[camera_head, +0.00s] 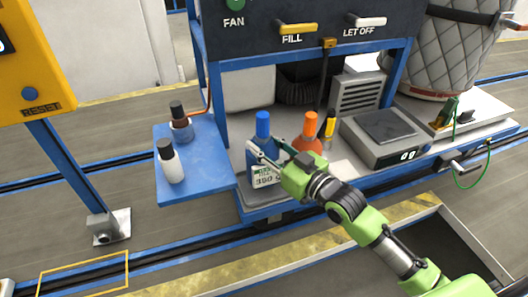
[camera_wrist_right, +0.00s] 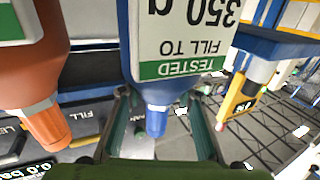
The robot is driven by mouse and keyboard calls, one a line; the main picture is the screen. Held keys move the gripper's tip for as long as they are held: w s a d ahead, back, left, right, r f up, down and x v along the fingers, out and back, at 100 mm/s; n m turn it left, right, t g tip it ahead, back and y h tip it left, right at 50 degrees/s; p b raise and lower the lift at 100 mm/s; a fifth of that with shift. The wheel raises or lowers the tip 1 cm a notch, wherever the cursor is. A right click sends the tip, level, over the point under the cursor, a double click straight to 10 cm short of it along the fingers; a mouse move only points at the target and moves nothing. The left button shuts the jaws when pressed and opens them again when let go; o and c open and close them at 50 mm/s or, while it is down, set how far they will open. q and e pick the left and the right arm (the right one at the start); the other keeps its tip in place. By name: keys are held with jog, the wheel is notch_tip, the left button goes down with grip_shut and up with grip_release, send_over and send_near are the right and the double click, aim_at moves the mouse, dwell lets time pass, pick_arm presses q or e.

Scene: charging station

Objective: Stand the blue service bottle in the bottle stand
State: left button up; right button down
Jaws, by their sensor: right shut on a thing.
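The blue service bottle (camera_head: 263,126) stands upright at the front of the cart, its white label facing the front. My right gripper (camera_head: 267,153) is shut on it, one finger on each side of its body. In the right wrist view the bottle (camera_wrist_right: 156,95) appears upside down between the fingers (camera_wrist_right: 160,125), its label reading 350 g. I cannot tell whether its base touches the deck. No bottle stand can be made out for certain. My left gripper is not in view.
An orange bottle (camera_head: 309,136) stands close right of the blue one, with a yellow-and-black item (camera_head: 329,124) behind. A scale (camera_head: 383,141) is further right. A blue side shelf (camera_head: 205,180) holds a white bottle (camera_head: 172,165) and a brown bottle (camera_head: 179,113); its front right is clear.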

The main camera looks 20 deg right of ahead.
jog(key=shift+f, duration=1.3)
jog(key=shift+f, duration=0.15)
jog(key=c, duration=1.5)
grip_release()
jog(key=shift+f, duration=0.1)
jog(key=shift+o, duration=0.2)
jog(key=shift+s, duration=0.1)
